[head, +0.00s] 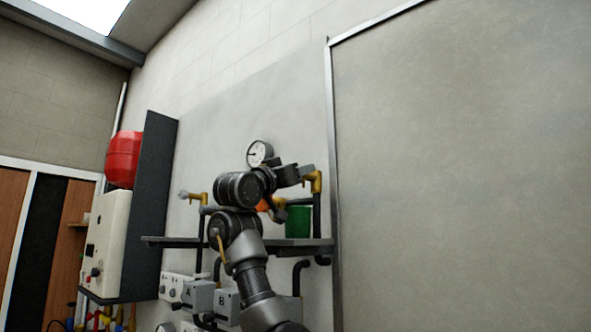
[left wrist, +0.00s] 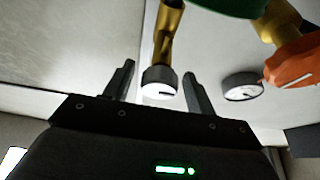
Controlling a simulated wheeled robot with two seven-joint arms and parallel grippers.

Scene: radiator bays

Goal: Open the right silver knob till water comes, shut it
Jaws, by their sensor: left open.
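In the head view my left gripper (head: 304,172) is raised at the right brass tap (head: 316,182) on the wall and hides its knob. In the left wrist view a round silver knob (left wrist: 160,83) with a dark mark sits on the end of a brass fitting (left wrist: 170,35). It lies between the two open fingers of my left gripper (left wrist: 158,70), with a gap on each side. The left silver knob (head: 183,194) stands apart to the left in the head view. No water shows. My right gripper is not in view.
A green bucket (head: 298,222) stands on the dark shelf (head: 315,243) below the tap. An orange handle (left wrist: 294,63) and a dial gauge (left wrist: 242,86) lie close by in the left wrist view. The grey panel (head: 460,150) to the right is bare.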

